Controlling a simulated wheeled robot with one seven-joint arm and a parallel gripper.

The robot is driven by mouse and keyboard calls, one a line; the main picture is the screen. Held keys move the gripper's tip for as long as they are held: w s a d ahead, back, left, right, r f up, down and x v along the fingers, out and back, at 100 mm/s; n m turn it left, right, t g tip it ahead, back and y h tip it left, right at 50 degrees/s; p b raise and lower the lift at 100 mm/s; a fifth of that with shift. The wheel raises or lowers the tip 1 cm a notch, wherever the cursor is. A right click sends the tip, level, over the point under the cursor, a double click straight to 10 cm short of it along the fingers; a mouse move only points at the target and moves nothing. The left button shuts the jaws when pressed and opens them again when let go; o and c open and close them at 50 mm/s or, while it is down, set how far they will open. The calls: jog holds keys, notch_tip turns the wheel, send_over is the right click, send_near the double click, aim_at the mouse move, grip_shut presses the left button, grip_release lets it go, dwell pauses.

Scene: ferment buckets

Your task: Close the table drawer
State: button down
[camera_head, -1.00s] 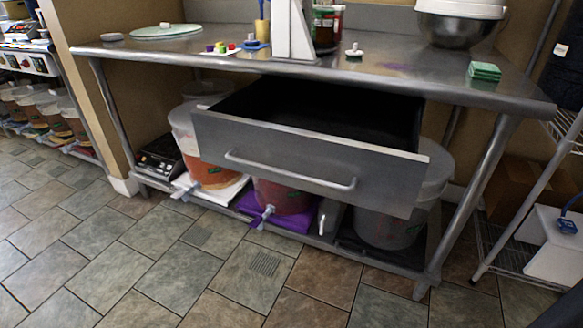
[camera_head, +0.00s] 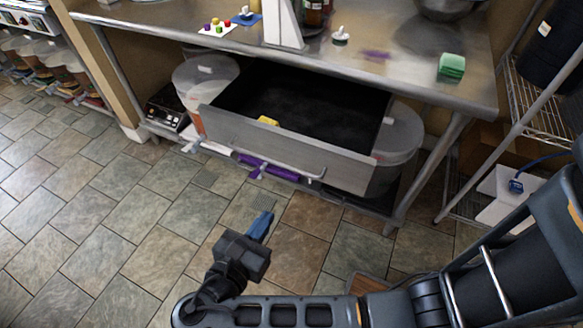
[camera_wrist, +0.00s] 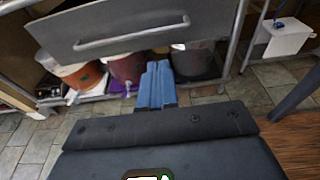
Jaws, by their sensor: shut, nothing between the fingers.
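The table drawer (camera_head: 282,146) is pulled out under the steel table, its dark inside showing, with a small yellow thing (camera_head: 268,120) in it. Its bar handle (camera_head: 262,160) runs along the lower front. In the wrist view the drawer front (camera_wrist: 115,22) fills the upper part, with the handle (camera_wrist: 132,37) across it. My gripper (camera_head: 265,219) is shut and empty, its blue fingers in front of and below the drawer in the head view. In the wrist view the fingers (camera_wrist: 157,70) point toward the area below the drawer front, apart from the handle.
The steel tabletop (camera_head: 400,62) holds a green block stack (camera_head: 451,67) and a metal bowl (camera_head: 447,8). Buckets stand on the shelf below, one (camera_head: 397,140) right of the drawer. A wire rack (camera_head: 540,105) stands at right. The tiled floor (camera_head: 110,220) in front is clear at left.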

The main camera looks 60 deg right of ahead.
jog(key=x, duration=1.3)
jog(key=shift+d+p, duration=0.35)
jog(key=shift+d, duration=0.1)
